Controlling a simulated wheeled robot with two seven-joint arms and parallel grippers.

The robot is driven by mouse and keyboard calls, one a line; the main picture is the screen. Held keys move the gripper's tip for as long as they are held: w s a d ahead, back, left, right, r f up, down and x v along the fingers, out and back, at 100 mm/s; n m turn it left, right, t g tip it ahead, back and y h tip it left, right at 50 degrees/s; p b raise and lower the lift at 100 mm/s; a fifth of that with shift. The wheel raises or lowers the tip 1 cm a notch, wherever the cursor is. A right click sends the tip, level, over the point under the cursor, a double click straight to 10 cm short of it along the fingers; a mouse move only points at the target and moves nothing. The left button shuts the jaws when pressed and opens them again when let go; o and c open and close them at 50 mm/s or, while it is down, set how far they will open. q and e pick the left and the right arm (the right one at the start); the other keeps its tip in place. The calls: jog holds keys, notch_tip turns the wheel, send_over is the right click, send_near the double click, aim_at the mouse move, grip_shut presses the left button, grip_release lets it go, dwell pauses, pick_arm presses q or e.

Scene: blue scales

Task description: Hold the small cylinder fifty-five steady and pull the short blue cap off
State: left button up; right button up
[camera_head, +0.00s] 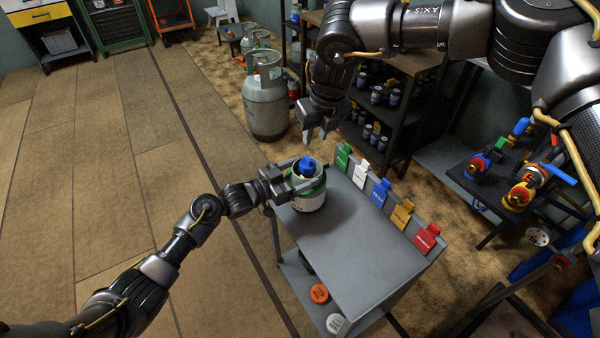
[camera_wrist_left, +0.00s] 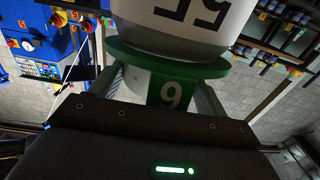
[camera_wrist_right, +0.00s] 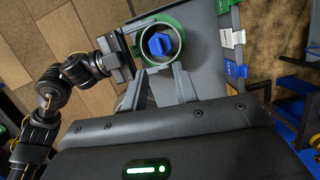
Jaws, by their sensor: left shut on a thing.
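The small cylinder (camera_head: 308,203) stands upright at the far left end of the grey table. It has a white body and a green collar, and its number 55 shows upside down in the left wrist view (camera_wrist_left: 190,14). The short blue cap (camera_head: 307,165) sits on its top, inside the ring of the collar; it also shows in the right wrist view (camera_wrist_right: 158,46). My left gripper (camera_head: 303,183) is shut on the cylinder around its upper part. My right gripper (camera_head: 318,138) is open and empty, above and behind the cylinder, its fingers (camera_wrist_right: 160,88) apart and pointing toward the cap.
Colored tags (camera_head: 381,192) line the table's back edge. The grey tabletop (camera_head: 350,240) is otherwise clear. An orange disc (camera_head: 319,293) and a white disc (camera_head: 336,323) lie on the lower shelf. A gas cylinder (camera_head: 266,105) and a dark shelf of bottles (camera_head: 380,100) stand behind.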

aim_at(309, 159)
jog(key=shift+n, duration=0.5)
jog(key=shift+f, duration=0.1)
jog(key=x, duration=0.9)
jog(key=shift+w+f, duration=0.1)
jog(key=shift+f, duration=0.3)
grip_shut()
jog(key=shift+r, duration=0.3)
jog(key=shift+r, duration=0.25)
